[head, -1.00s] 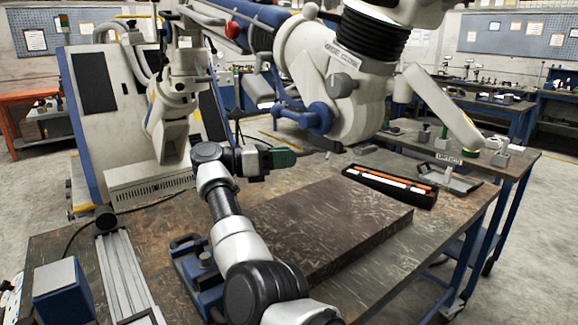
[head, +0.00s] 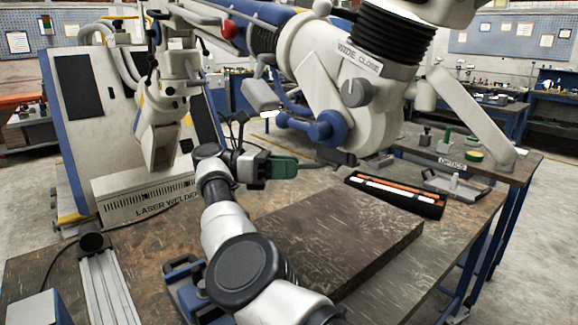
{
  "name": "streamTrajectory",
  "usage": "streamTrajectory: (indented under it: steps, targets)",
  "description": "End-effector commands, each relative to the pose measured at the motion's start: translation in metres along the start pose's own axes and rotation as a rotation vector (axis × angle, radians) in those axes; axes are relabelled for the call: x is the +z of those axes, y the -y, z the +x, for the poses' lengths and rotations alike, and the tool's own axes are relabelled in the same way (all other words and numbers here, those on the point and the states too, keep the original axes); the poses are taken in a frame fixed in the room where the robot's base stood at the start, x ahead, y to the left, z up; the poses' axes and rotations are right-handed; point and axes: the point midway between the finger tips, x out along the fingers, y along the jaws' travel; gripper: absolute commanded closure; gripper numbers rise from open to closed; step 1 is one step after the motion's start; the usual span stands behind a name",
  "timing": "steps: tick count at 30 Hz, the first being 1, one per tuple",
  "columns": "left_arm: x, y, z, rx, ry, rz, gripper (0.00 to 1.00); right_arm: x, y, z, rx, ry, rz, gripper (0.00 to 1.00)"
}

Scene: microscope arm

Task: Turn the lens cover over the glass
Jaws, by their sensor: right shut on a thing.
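The microscope head (head: 345,80) is a large white body with black bellows, a grey knob and a "WIDE CLOSE" label, hanging over the bench. A dark flat piece, which looks like the lens cover (head: 336,157), sits at its underside. My right gripper (head: 290,166), with green fingers, reaches in from the left just below the head. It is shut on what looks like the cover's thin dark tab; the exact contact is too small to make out. The glass is hidden, facing away beneath the head. My left gripper is not in view.
A brown slab (head: 335,235) lies on the bench below the head. A black tray (head: 398,192) with white and orange rods is to its right. The laser welder (head: 145,200) stands at the left. Blue handles (head: 318,128) project from the microscope head near my gripper.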

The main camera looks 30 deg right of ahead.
Motion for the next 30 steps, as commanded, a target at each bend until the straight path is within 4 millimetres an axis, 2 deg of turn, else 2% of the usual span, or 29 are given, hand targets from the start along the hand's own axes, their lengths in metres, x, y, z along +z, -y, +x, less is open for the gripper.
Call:
streamTrajectory:
  steps: [11,12,17,30]
  targets:
    - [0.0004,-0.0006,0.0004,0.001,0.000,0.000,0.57,-0.0036,0.0007,0.0002,-0.008,-0.008,-0.007,1.00]
    - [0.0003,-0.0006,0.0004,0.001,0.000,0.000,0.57,-0.0037,0.0007,0.0002,-0.008,-0.008,-0.007,0.68]
    - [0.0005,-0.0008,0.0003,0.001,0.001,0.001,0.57,-0.0027,0.0006,0.0002,-0.006,-0.006,-0.005,0.44]
    - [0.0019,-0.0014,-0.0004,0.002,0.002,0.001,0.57,-0.0010,0.0003,0.0002,-0.003,-0.003,-0.002,0.44]
